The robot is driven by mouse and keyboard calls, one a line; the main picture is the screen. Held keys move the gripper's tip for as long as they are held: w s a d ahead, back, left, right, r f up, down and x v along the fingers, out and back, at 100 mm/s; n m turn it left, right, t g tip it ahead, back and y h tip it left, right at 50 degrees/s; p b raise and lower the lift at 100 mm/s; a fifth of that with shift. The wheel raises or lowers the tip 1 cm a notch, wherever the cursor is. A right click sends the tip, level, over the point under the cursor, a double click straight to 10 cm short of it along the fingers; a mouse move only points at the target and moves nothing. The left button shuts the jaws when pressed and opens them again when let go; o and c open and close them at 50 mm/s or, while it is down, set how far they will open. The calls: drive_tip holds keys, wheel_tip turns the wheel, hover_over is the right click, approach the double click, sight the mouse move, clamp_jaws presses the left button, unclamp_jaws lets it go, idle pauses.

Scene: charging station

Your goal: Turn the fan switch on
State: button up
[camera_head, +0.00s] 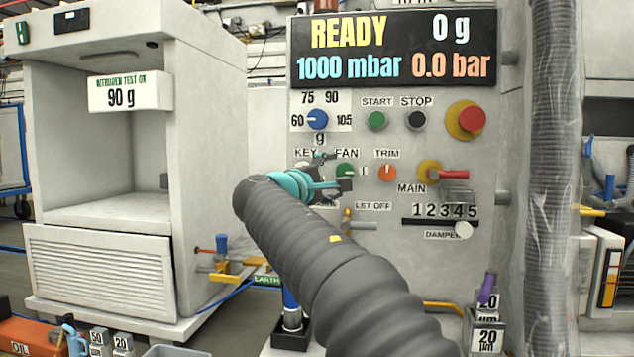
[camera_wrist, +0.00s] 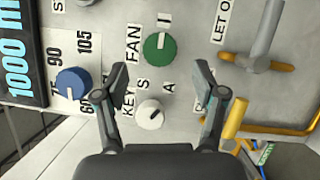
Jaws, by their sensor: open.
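The green fan knob (camera_head: 345,170) sits under the FAN label on the panel, partly hidden by my gripper. In the wrist view the round green fan knob (camera_wrist: 159,47) is clear, with a small pale mark on its upper part. An "I" label is just above it there. My gripper (camera_head: 338,187) is at the panel, just in front of and below the fan knob. In the wrist view my gripper (camera_wrist: 161,78) is open and empty. The fan knob shows above the gap between its fingertips, and the white key knob (camera_wrist: 150,114) shows between the fingers.
The blue weight knob (camera_head: 317,119) is at the upper left, the orange trim knob (camera_head: 387,172) to the right. A red main handle (camera_head: 450,174) and a grey let-off lever (camera_wrist: 262,45) stick out from the panel. A yellow bar (camera_wrist: 236,117) is close beside the right finger in the wrist view.

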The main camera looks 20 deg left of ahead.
drive_tip(key=shift+s+a+f, duration=0.1)
drive_tip(key=shift+s+a, duration=0.05)
drive_tip(key=shift+s, duration=0.75)
drive_tip(key=shift+s+a+f, duration=0.1)
drive_tip(key=shift+s+a, duration=0.05)
drive_tip(key=shift+s, duration=0.75)
drive_tip(key=shift+s+a, duration=0.15)
drive_tip(key=shift+s, duration=0.75)
drive_tip(key=d+f+m+g+h, duration=0.1)
drive_tip(key=d+f+m+g, duration=0.3)
drive_tip(key=d, duration=0.9)
drive_tip(key=d+f+m+g, duration=0.15)
drive_tip(key=d+f, duration=0.45)
drive_tip(key=d, duration=0.7)
drive_tip(key=s+d+f+m+g, duration=0.5)
drive_tip(key=s+d+f, duration=0.55)
drive_tip(key=d, duration=0.35)
drive_tip(key=s+d+f+m+g+y, duration=0.1)
drive_tip(key=s+d+f+m+y, duration=0.1)
drive_tip(key=s+f+m, duration=0.2)
drive_tip(key=s+d+f+m+g+y, duration=0.1)
drive_tip(key=s+d+f+m+y, duration=0.1)
drive_tip(key=s+f, duration=0.9)
drive_tip(key=s+m, duration=0.1)
drive_tip(key=s, duration=0.2)
drive_tip(key=shift+s+d+f+m, duration=0.2)
drive_tip(key=shift+d+m, duration=0.15)
drive_tip(key=shift+d, duration=0.05)
drive_tip(key=shift+g, duration=0.25)
